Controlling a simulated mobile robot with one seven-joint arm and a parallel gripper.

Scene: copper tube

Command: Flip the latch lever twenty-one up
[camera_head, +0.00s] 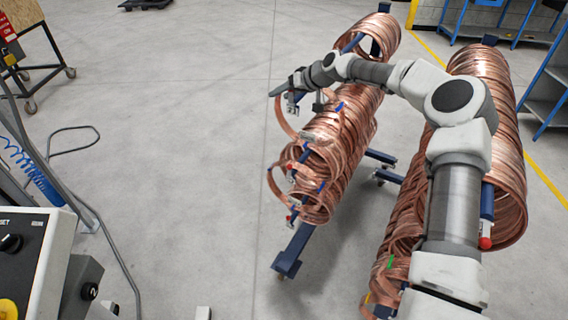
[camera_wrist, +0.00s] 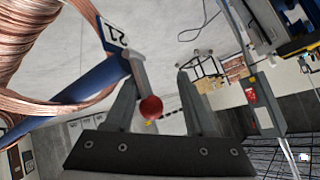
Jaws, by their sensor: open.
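In the wrist view, a red ball knob (camera_wrist: 151,107) shows between my gripper's two grey fingers, nearer the left one. A grey lever (camera_wrist: 138,68) seems to run from it to the end of a blue bar (camera_wrist: 90,82). A white tag (camera_wrist: 115,33) with a dark mark, not clearly readable, sits by the bar's end. My gripper (camera_wrist: 157,76) is open, and I cannot tell whether a finger touches the lever. In the head view, my gripper (camera_head: 288,92) is at the left side of the middle copper coil row; the lever there is too small to make out.
The middle row of copper coils (camera_head: 340,140) hangs on a blue rack (camera_head: 290,255), with several red-tipped levers lower down. A second coil row (camera_head: 490,110) stands at right, behind my arm. A control box (camera_head: 35,255) is at lower left.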

